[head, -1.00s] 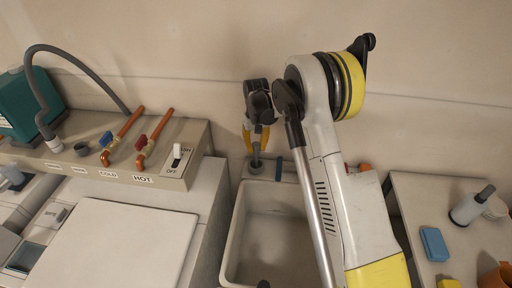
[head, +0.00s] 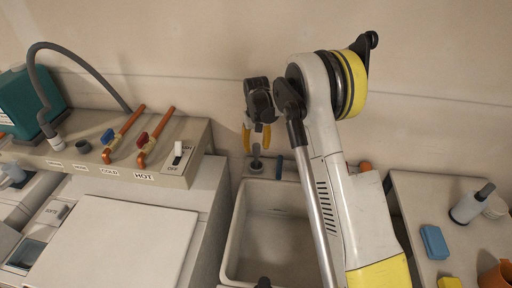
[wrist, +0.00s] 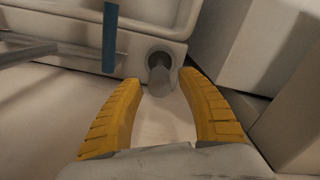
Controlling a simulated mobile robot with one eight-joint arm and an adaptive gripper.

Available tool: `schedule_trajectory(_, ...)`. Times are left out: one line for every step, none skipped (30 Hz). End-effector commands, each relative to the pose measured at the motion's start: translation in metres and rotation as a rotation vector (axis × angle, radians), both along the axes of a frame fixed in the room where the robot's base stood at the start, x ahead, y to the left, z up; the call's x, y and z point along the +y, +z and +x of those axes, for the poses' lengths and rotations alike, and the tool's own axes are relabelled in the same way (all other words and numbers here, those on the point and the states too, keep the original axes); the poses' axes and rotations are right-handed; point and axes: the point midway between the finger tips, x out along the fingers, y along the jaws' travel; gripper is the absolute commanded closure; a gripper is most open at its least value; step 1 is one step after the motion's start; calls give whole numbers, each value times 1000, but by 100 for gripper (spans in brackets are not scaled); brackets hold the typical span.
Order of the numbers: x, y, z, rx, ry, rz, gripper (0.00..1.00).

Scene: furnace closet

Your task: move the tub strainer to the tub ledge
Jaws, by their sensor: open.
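The tub strainer, which I take to be the grey round piece with an upright stem (head: 256,164), stands on the back ledge (head: 268,177) of the tub, at its left end. In the wrist view the strainer (wrist: 160,62) stands upright on the pale ledge, beyond the fingertips. My gripper (head: 257,147) is open just above and behind the strainer, near the wall. In the wrist view its two yellow fingers (wrist: 160,85) are spread wide with nothing between them, apart from the strainer.
The tub basin (head: 272,235) is partly hidden by my arm. A washer with a valve panel (head: 110,155) is at left. A counter (head: 400,215) at right holds a blue block (head: 434,242) and a bottle (head: 470,205).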

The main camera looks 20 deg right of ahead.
Motion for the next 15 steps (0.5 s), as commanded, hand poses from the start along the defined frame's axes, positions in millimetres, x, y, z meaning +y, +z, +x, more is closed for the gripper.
schedule_trajectory(0,-3,-1,-1,0,0,54)
schedule_trajectory(1,1,-1,-1,0,-1,54)
schedule_trajectory(1,8,-2,-2,0,-1,54)
schedule_trajectory(1,13,-3,-3,0,-1,54)
schedule_trajectory(2,18,-4,-3,0,-2,54)
schedule_trajectory(2,26,-5,-4,0,-2,54)
schedule_trajectory(3,31,-6,-5,1,-2,54)
schedule_trajectory(3,36,-6,-6,1,-3,54)
schedule_trajectory(3,43,-7,-6,1,-3,54)
schedule_trajectory(4,48,-8,-7,1,-3,54)
schedule_trajectory(4,52,-8,-7,1,-3,54)
schedule_trajectory(4,58,-9,-8,1,-4,54)
schedule_trajectory(4,61,-10,-8,1,-4,54)
schedule_trajectory(4,65,-10,-9,1,-4,54)
schedule_trajectory(5,68,-10,-9,1,-4,54)
